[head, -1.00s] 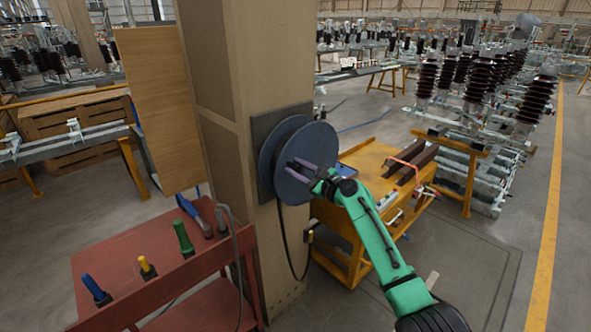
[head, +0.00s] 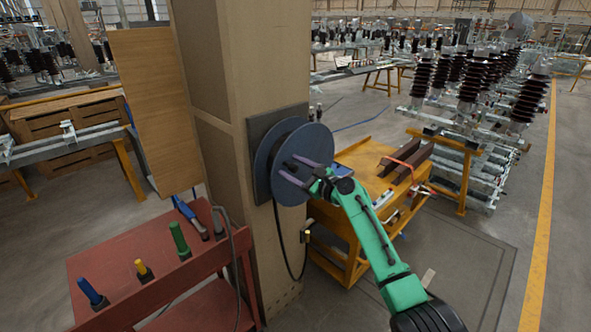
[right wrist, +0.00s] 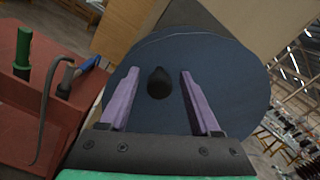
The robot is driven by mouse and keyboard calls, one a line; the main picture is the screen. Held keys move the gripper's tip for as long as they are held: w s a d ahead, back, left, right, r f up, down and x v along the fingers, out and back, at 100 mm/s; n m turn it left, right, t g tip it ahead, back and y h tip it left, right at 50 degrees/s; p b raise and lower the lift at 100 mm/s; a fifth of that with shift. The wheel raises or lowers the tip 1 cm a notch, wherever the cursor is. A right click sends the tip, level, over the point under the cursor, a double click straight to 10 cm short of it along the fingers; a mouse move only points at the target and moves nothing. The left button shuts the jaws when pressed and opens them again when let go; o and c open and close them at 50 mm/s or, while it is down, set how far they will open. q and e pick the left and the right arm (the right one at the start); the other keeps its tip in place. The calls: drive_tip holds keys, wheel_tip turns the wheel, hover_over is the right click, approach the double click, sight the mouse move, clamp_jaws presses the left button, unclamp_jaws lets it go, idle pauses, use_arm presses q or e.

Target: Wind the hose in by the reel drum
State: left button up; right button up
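The reel drum (head: 303,142) is a dark blue disc on a dark backplate (head: 257,135) on the wooden column. A black knob (right wrist: 159,83) stands out from its face. The dark hose (head: 281,240) hangs from the drum in a loop along the column, with a yellow-tipped end (head: 307,237). My right gripper (head: 289,168) is open in front of the drum. In the right wrist view, its purple fingers (right wrist: 156,85) stand on either side of the knob, with gaps to both. Whether the fingertips touch the disc I cannot tell. My left gripper is not in view.
A red cart (head: 120,262) with several coloured-handled tools stands at left, close to the column (head: 225,75). An orange table (head: 345,220) with brown bars stands behind my right arm. Rows of insulators (head: 470,85) fill the back right. Floor at right is clear.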

drive_tip(key=shift+s+d, duration=0.35)
drive_tip(key=shift+s, duration=0.05)
drive_tip(key=b+v, duration=0.2)
drive_tip(key=v, duration=1.1)
drive_tip(key=s+d+f+n+g+h, duration=0.1)
drive_tip(key=d+f+h, duration=0.2)
drive_tip(key=f, duration=0.9)
drive_tip(key=s+d+f+n+g+h, duration=0.1)
drive_tip(key=d+f+n+h, duration=0.15)
drive_tip(key=f, duration=0.95)
drive_tip(key=s+d+f+n+g+h, duration=0.25)
drive_tip(key=s+f, duration=0.35)
drive_tip(key=f, duration=0.4)
drive_tip(key=s+d+f+n+g+h, duration=0.1)
drive_tip(key=s+d+f+n, duration=0.15)
drive_tip(key=s+f, duration=0.6)
drive_tip(key=s+f+n+g+h, duration=0.1)
drive_tip(key=s+f+n, duration=0.4)
drive_tip(key=s, duration=0.6)
drive_tip(key=s+d+f+n+g+b, duration=0.1)
drive_tip(key=s+f+n+g, duration=0.3)
drive_tip(key=s+f, duration=0.5)
drive_tip(key=s+f+n+g+h, duration=0.1)
drive_tip(key=s+f+n, duration=0.6)
drive_tip(key=s, duration=0.7)
drive_tip(key=shift+s+d+f+g+h+b, duration=0.25)
drive_tip(key=shift+s+d+g+h+b, duration=0.05)
drive_tip(key=shift+g, duration=0.35)
